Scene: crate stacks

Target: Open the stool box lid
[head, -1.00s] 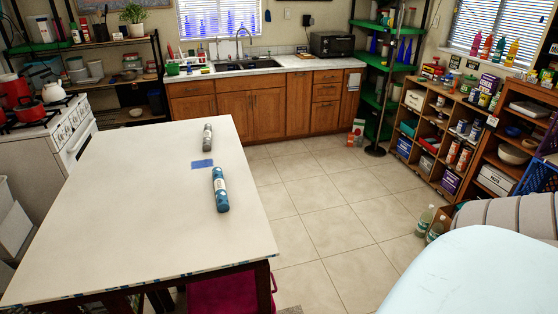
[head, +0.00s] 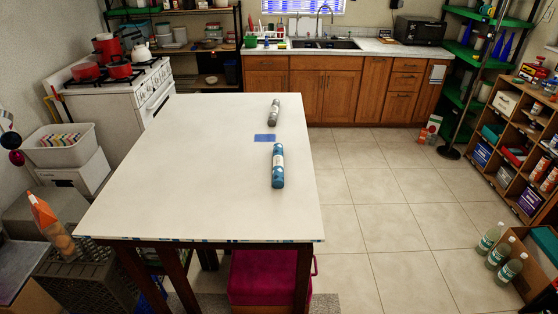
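A magenta box (head: 262,277), which looks like the stool box, stands on the floor under the near right side of the white table. Its top looks closed, and a thin magenta handle or loop (head: 314,267) shows at its right side. The table edge and a dark table leg hide part of it. Neither of my grippers is in the head view.
The white table (head: 200,150) holds a blue bottle (head: 278,170), a grey bottle (head: 273,112) and a blue card (head: 265,138). Tiled floor (head: 390,220) is clear to the right. Crates (head: 90,280) stand at the left; bottles (head: 510,268) stand at the right.

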